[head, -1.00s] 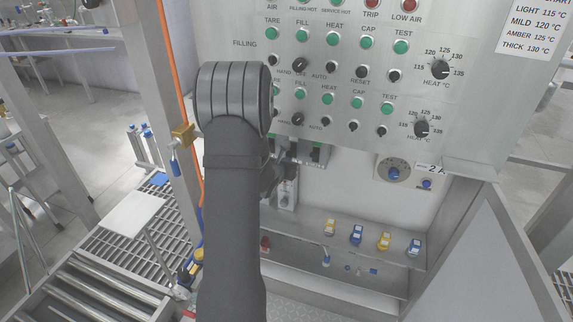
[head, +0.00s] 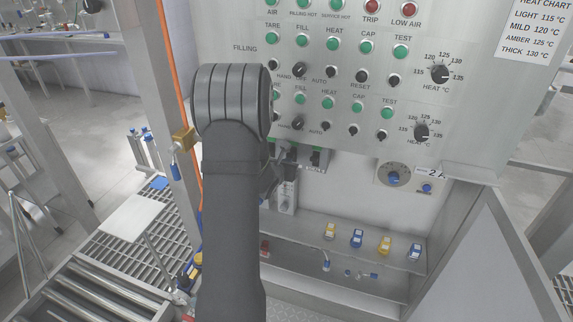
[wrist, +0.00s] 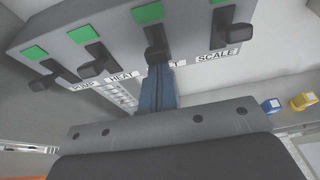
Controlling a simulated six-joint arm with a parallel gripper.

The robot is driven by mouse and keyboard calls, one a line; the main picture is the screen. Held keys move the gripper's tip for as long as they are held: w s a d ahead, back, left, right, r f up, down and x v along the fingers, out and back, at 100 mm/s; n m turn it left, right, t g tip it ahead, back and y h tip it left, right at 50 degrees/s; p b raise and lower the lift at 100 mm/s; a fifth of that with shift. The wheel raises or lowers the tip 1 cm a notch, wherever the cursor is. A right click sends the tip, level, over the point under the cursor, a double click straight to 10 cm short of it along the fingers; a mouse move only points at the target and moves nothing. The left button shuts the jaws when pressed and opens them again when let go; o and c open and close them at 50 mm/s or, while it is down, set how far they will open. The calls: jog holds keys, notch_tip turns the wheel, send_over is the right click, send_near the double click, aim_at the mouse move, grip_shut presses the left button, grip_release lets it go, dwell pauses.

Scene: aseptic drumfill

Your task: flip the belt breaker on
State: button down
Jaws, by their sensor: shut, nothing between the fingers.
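A row of breakers (wrist: 120,45) with black levers and green squares crosses the upper wrist view. Labels read PUMP, HEAT and SCALE, and a partly covered one ends in T. The belt breaker's lever (wrist: 157,50) is just above my gripper's fingertips (wrist: 157,74). My gripper is shut and empty, its blue fingers covering most of that label. Whether the tips touch the lever I cannot tell. In the head view my arm hides most of the breaker row; only its right end (head: 316,158) shows clearly.
The control panel (head: 350,88) with knobs and green lamps overhangs the breaker recess. Below is a shelf (head: 345,238) with yellow and blue connectors. A round dial (head: 393,175) is at right. An open cabinet door (head: 470,255) stands at the lower right.

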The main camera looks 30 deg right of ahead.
jog(key=shift+w+r, duration=0.1)
jog(key=shift+r, duration=0.6)
notch_tip(320, 180, down, 4)
jog(key=s+a, duration=0.1)
jog(key=s, duration=0.1)
jog(key=s+a+r, duration=0.4)
jog(key=a+r, duration=0.1)
jog(key=r, duration=0.2)
jog(key=shift+s+r, duration=0.15)
jog(key=shift+s, duration=0.05)
jog(key=w+d+f+t+h, duration=0.2)
jog(key=w+d+f, duration=0.2)
jog(key=f, duration=0.2)
jog(key=w+d+f+t+h, duration=0.2)
jog(key=w+d+f, duration=0.2)
jog(key=f, duration=0.3)
jog(key=shift+w+d+f, duration=0.2)
jog(key=shift+w+f, duration=0.05)
jog(key=shift+w, duration=0.05)
dwell(1.0)
